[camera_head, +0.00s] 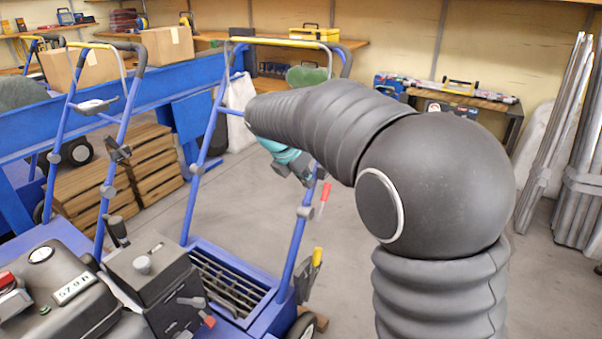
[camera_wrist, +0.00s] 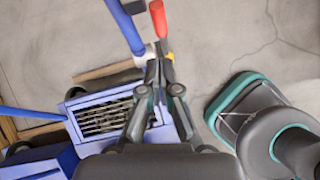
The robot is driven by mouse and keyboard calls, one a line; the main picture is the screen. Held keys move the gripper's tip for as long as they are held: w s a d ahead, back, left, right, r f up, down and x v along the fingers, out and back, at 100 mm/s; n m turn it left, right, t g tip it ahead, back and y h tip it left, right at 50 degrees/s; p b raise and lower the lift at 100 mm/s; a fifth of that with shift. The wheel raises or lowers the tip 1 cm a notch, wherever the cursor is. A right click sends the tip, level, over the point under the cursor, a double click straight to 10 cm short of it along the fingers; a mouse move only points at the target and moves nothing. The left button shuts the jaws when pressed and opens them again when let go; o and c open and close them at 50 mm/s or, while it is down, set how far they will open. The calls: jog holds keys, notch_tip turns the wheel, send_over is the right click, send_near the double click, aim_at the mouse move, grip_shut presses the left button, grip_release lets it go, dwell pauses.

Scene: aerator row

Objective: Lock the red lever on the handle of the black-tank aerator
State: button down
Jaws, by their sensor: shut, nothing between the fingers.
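The dark tank (camera_head: 60,318) of an aerator, with a plate reading 579B, is at the lower left of the head view. A blue handle (camera_head: 205,150) with a yellow top bar rises from the blue body beside it. The red lever (camera_head: 325,195) sits on this handle's right leg, its red end pointing up. In the wrist view the red lever (camera_wrist: 158,18) is at the top, just past my fingertips. My gripper (camera_wrist: 160,66) is shut and empty, close to the lever's base; I cannot tell whether they touch.
A yellow-tipped lever (camera_head: 318,256) is lower on the same leg. A second blue handle (camera_head: 115,140) stands to the left, near wooden crates (camera_head: 150,165). Metal poles (camera_head: 560,140) lean at the right. Open concrete floor (camera_head: 245,195) lies behind the handle.

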aim_at(324, 190)
jog(key=x, duration=0.5)
jog(key=shift+w+d+r, duration=0.15)
jog(key=shift+w+d, duration=0.25)
jog(key=shift+d, duration=0.1)
jog(key=shift+w+d+f+b, duration=0.3)
jog(key=shift+w+d, duration=0.1)
jog(key=p, duration=0.3)
jog(key=shift+w+d+r, duration=0.15)
jog(key=shift+w+r, duration=0.1)
jog(key=shift+r, duration=0.05)
jog(key=shift+w+d+f+g+y+p, duration=0.15)
jog(key=shift+g+y+p, duration=0.2)
jog(key=shift+p, duration=0.8)
jog(key=shift+f+g+p, duration=0.25)
jog(key=shift+p, duration=0.05)
